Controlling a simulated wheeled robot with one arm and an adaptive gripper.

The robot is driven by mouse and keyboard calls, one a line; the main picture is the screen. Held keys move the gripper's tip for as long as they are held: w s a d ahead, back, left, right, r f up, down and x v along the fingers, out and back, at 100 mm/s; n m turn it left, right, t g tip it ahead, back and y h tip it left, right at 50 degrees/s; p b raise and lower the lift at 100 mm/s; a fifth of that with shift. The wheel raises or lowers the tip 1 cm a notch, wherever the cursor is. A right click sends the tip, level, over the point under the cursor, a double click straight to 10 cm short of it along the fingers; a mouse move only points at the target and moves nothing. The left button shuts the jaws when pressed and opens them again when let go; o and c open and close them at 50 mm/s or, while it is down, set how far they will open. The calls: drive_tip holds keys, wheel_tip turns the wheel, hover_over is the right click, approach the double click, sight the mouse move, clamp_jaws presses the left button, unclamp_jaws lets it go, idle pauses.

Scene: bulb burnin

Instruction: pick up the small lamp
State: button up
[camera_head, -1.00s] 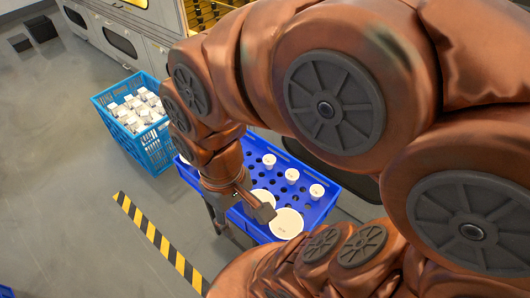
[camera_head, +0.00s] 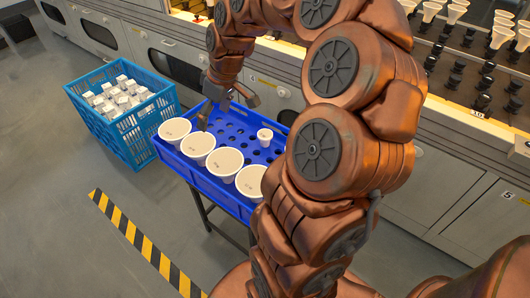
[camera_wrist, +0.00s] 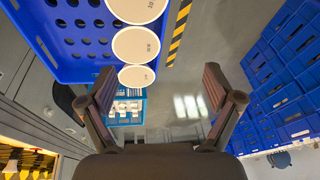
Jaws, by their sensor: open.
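A small white lamp (camera_head: 265,137) stands upright in a hole of the blue tray (camera_head: 205,180), toward its back right in the head view. Large white lamps stand along the tray's front edge, among them one at the left end (camera_head: 174,130) and one nearer the right (camera_head: 224,162). My gripper (camera_head: 228,106) is open and empty above the tray's back left part, left of the small lamp and apart from it. In the wrist view my open gripper (camera_wrist: 160,88) has nothing between its fingers. Large lamps (camera_wrist: 136,45) show there, but the small lamp does not. My arm hides the tray's right end.
A light-blue crate (camera_head: 150,119) with white boxes stands left of the tray. Behind it runs a grey cabinet bench (camera_head: 190,68) with racks of lamps at right. Blue crates are stacked (camera_wrist: 275,90) in the wrist view. The floor near the striped tape (camera_head: 135,232) is clear.

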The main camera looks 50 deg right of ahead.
drive_tip(key=w+d+f+t+b, duration=0.15)
drive_tip(key=d+f+b, duration=0.45)
drive_tip(key=d+f, duration=0.6)
drive_tip(key=m+h+b, duration=0.2)
drive_tip(key=b, duration=0.2)
approach(266, 134)
wheel_tip(266, 134, down, 3)
drive_tip(key=shift+w+b+x, duration=0.25)
drive_tip(key=shift+b+x, duration=0.3)
drive_tip(key=shift+x, duration=1.35)
drive_tip(key=shift+w+b+x, duration=0.25)
drive_tip(key=shift+b+x, duration=0.25)
drive_tip(key=shift+x, duration=1.4)
drive_tip(key=shift+r, duration=0.25)
drive_tip(key=c, duration=1.3)
drive_tip(key=shift+o, duration=0.2)
drive_tip(key=shift+r, duration=0.1)
